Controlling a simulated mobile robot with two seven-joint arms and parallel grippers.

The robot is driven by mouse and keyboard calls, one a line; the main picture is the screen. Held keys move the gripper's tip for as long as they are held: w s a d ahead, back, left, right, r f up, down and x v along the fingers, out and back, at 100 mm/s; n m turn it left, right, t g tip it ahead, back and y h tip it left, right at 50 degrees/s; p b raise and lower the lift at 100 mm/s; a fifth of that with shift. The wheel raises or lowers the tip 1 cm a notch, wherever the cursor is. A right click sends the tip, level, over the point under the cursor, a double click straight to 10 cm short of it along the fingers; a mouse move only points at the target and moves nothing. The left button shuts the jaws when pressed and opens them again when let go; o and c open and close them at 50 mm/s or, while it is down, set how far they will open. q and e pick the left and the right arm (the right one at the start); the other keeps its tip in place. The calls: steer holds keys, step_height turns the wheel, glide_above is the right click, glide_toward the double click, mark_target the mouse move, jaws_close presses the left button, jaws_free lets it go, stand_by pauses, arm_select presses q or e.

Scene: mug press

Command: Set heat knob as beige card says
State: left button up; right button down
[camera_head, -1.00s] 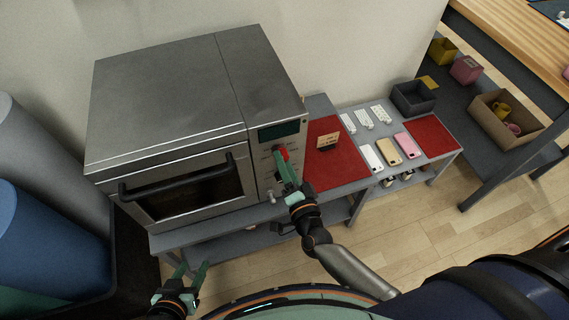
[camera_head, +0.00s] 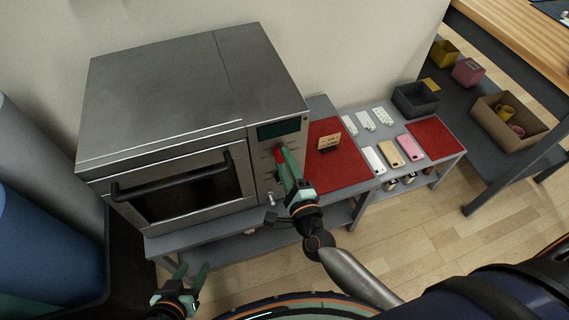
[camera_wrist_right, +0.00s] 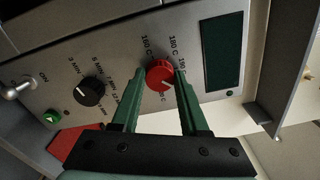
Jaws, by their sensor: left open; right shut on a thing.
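The red heat knob (camera_wrist_right: 159,76) sits on the oven's control panel, among printed temperature labels such as 160 C and 180 C. A pale line shows on its lower right in the right wrist view. My right gripper (camera_wrist_right: 158,78) is shut on the knob, one green finger on each side. In the head view the knob (camera_head: 279,155) is partly hidden by the fingers. The beige card (camera_head: 328,143) stands on the red mat right of the oven; its writing is too small to read. My left gripper (camera_head: 187,276) is open and empty, low in front of the oven.
The black timer knob (camera_wrist_right: 89,91), a metal toggle switch (camera_wrist_right: 19,88) and a green button (camera_wrist_right: 52,117) share the panel. The oven handle (camera_head: 172,188) juts out at the left. Phones (camera_head: 390,152) lie on the table beside the red mat (camera_head: 340,171).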

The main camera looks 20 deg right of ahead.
steer(key=shift+m, duration=0.5)
arm_select(q)
steer(key=shift+s+a+f, duration=0.1)
steer(key=shift+s+f, duration=0.2)
steer(key=shift+s, duration=0.05)
steer(key=shift+w, duration=0.1)
arm_select(e)
steer(key=c, duration=0.7)
jaws_free()
steer(key=shift+o, duration=1.4)
